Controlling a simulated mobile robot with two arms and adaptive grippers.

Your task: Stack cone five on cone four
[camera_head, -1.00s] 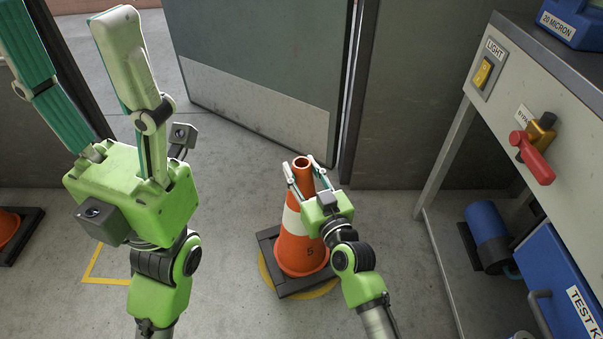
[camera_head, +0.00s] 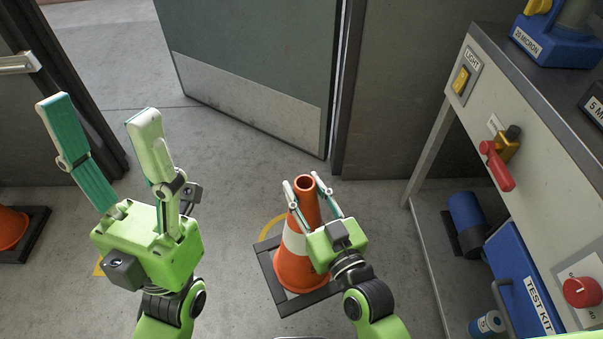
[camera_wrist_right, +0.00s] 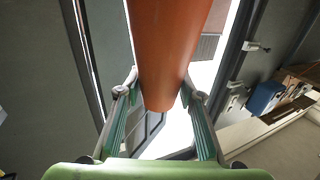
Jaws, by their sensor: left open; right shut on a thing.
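Cone five (camera_head: 293,268), orange with a white band and a black square base, stands upright in the head view. My right gripper (camera_head: 304,183) is shut on its upper part, one finger on each side. The right wrist view shows the orange cone (camera_wrist_right: 168,50) between the fingers (camera_wrist_right: 160,103). Whether its base is clear of the floor is hard to tell. My left gripper (camera_head: 98,108) is open and empty, fingers pointing up. Another orange cone (camera_head: 12,228) on a black base is cut off at the left edge; its number is not visible.
A yellow floor ring (camera_head: 268,231) shows partly behind cone five's base. A workbench (camera_head: 520,130) with a red lever (camera_head: 497,167) stands at the right, with a blue cylinder (camera_head: 468,222) below. A grey door (camera_head: 250,70) stands at the back.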

